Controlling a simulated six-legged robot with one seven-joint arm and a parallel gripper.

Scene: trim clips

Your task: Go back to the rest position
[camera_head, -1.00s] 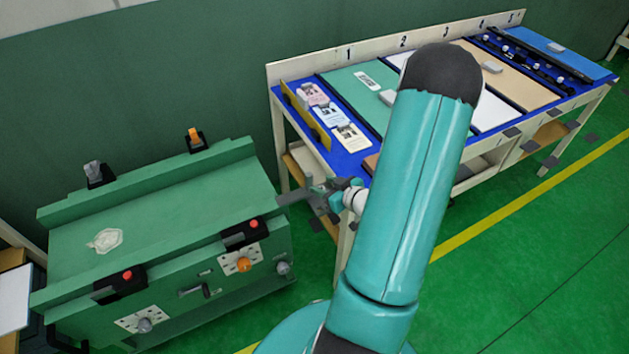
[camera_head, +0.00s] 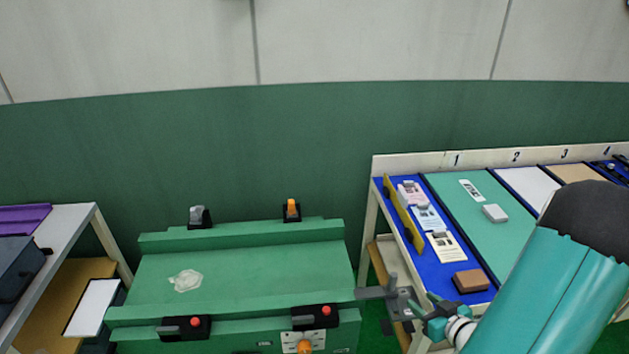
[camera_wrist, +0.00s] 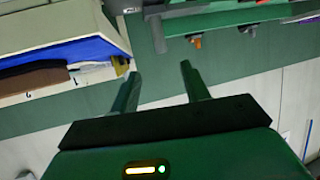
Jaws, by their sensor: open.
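My gripper (camera_head: 376,294) is held out in front of my teal arm, at the right edge of the green bench (camera_head: 240,264) and left of the numbered table, in the head view. In the wrist view my gripper (camera_wrist: 163,80) shows two fingers spread apart with nothing between them. The wrist view appears upside down, with the numbered table (camera_wrist: 50,55) at upper left and the green bench (camera_wrist: 225,18) at the top. My arm hides the right part of the table in the head view.
The green bench carries black clamps with red knobs (camera_head: 326,310) and a pale patch (camera_head: 186,281). The numbered table holds cards (camera_head: 447,246), a brown block (camera_head: 471,281) and a grey block (camera_head: 495,213). A shelf (camera_head: 75,222) stands at far left. A wall is behind.

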